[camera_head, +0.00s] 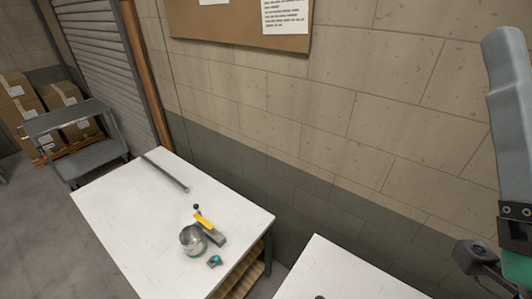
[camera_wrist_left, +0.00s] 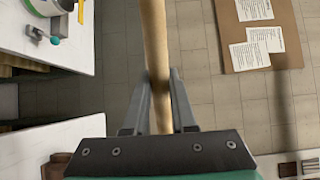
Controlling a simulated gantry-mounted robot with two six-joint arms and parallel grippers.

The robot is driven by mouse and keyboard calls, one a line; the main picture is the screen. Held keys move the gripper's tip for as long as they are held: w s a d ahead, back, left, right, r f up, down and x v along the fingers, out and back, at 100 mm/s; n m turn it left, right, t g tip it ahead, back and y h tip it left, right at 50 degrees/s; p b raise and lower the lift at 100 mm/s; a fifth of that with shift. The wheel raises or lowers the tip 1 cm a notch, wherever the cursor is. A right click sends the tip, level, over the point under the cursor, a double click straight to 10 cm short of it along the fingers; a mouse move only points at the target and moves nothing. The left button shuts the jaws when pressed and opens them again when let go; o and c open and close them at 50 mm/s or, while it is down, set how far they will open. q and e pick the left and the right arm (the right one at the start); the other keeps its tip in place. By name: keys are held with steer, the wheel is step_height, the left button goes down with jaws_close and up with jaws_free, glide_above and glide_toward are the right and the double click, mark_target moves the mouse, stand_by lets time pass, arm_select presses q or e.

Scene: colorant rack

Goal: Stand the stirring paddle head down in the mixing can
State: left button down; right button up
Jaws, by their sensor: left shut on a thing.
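My left gripper (camera_wrist_left: 160,105) is shut on a wooden shaft, the stirring paddle (camera_wrist_left: 154,45), in the left wrist view. The shaft runs up out of the top of that view, and its head is not seen. The mixing can (camera_head: 193,240) stands upright and open near the front of the white table. Part of the can also shows at the top left of the left wrist view (camera_wrist_left: 46,7), away from the paddle. A gripper (camera_head: 508,120) at the right edge of the head view seems to be my right one; its finger gap is hidden.
Beside the can are a yellow-handled tool (camera_head: 203,220), a grey block (camera_head: 216,238) and a small teal item (camera_head: 214,261). A long grey bar (camera_head: 166,173) lies farther back. A second white table (camera_head: 335,272) stands right of a gap. A corkboard (camera_head: 240,28) hangs on the wall.

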arm_select(q)
steer(key=m, duration=0.4)
steer(key=shift+m, duration=0.3)
steer(key=m, duration=0.4)
steer(key=m, duration=0.5)
steer(key=shift+m, duration=0.4)
steer(key=m, duration=0.3)
steer(key=shift+m, duration=0.3)
steer(key=shift+d, duration=0.1)
